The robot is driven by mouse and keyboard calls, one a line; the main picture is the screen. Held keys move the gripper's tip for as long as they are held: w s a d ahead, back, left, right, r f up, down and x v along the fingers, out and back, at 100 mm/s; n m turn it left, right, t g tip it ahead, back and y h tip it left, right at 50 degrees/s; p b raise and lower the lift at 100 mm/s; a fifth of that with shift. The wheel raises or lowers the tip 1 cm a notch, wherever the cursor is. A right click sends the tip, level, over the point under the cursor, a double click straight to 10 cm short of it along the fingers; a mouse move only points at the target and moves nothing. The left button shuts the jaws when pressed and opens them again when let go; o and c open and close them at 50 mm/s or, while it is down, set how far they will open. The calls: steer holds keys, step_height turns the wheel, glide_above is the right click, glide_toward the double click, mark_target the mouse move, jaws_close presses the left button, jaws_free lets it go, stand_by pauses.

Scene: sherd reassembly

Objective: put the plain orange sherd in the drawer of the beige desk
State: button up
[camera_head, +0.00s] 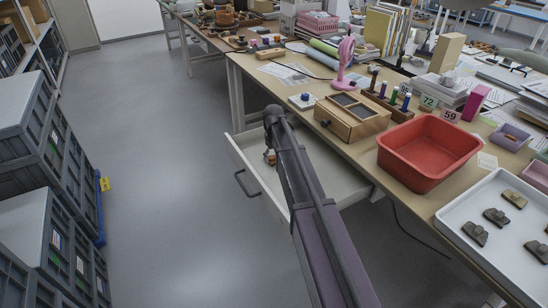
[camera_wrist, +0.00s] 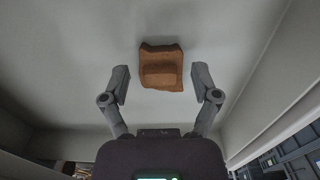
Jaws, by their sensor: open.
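The plain orange sherd (camera_wrist: 161,68) lies on the white floor of the open drawer (camera_wrist: 60,35) in the wrist view. It is a roughly square piece with a raised block on its face. My gripper (camera_wrist: 160,76) is open, with one finger to each side of the sherd and a gap on both sides. In the head view the drawer (camera_head: 345,185) is pulled out from the beige desk (camera_head: 380,180). A small part of the sherd (camera_head: 269,155) shows there beside my arm, which hides the gripper.
A red basin (camera_head: 430,145), a wooden box (camera_head: 352,117) and a white tray (camera_head: 470,240) with dark sherds stand on the desk. Grey crates (camera_head: 45,190) are stacked at the left. The floor (camera_head: 170,170) between is clear.

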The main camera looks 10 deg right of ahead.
mark_target(274, 161)
step_height(274, 161, up, 12)
steer(key=p, duration=1.1)
steer(key=shift+p, duration=0.3)
stand_by(0.4)
steer(key=s+m, duration=0.3)
steer(key=s, duration=2.5)
steer(key=shift+a+m, duration=0.2)
steer(key=shift+m, duration=0.1)
